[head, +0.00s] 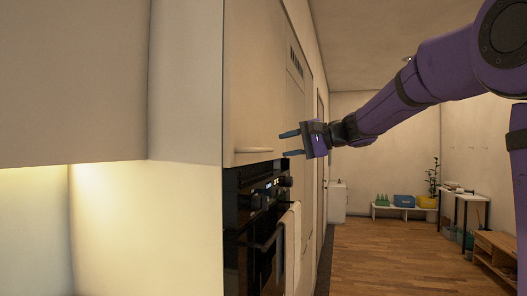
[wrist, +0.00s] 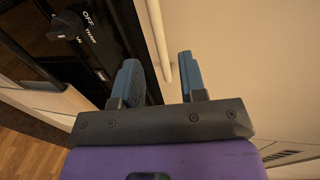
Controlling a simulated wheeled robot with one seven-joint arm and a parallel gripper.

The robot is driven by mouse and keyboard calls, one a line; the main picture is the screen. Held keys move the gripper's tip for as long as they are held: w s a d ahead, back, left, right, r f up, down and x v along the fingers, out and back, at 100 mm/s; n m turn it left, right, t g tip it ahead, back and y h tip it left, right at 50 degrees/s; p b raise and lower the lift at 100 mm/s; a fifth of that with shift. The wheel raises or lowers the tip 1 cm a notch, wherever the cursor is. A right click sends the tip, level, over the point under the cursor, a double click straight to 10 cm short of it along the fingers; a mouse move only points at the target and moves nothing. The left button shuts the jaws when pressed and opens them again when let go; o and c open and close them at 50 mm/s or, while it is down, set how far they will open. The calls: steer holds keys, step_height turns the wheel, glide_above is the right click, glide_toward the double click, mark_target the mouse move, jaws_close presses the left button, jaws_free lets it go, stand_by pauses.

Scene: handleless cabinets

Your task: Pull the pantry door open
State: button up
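A pale cabinet door (head: 262,80) stands above the oven, with a light bar handle (head: 253,150) along its lower edge. I cannot tell for sure that this is the pantry door. In the wrist view the door face (wrist: 245,50) fills the right side, and the handle (wrist: 160,45) runs down from the top, its lower end between my fingers in the picture. My gripper (head: 284,144) is open and empty, in front of the door near that handle; its blue fingers also show in the wrist view (wrist: 163,78). Whether the handle is truly between the fingers in depth is unclear.
A black oven (head: 250,215) with knobs and a hanging towel (head: 292,240) is below the door. More tall cabinet fronts (head: 296,100) follow behind. Wooden floor (head: 385,260) is free to the right; a bench (head: 405,209) and a desk (head: 470,198) stand farther off.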

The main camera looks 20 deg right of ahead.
mark_target(266, 150)
steer(key=x, duration=0.7)
steer(key=shift+w+a, duration=0.1)
jaws_close()
